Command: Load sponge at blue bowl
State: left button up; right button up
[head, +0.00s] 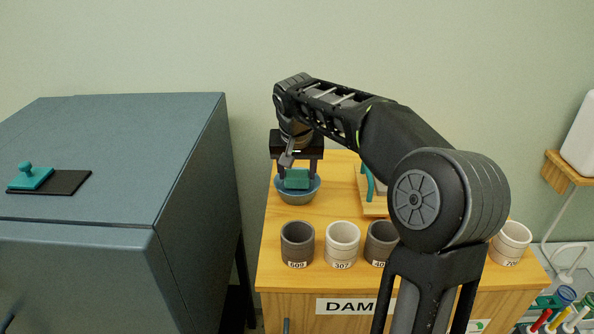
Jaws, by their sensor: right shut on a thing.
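A green sponge (297,178) is between the fingers of my right gripper (298,172), which is shut on it. The sponge is at the mouth of a blue bowl (296,196), with the bowl's rim showing around and below it. I cannot tell whether the sponge touches the bowl's inside. The bowl stands on the wooden cabinet top (338,184), towards its back left. My left gripper is not in view.
Several numbered cups stand in a row in front of the bowl, including a dark cup (297,244) and a white cup (342,243). My right arm hides part of a wooden stand (371,207). A grey-blue cabinet (120,150) stands left, across a gap.

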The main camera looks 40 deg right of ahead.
aim_at(297, 175)
jog(key=shift+r+p, duration=2.1)
jog(key=shift+r, duration=0.95)
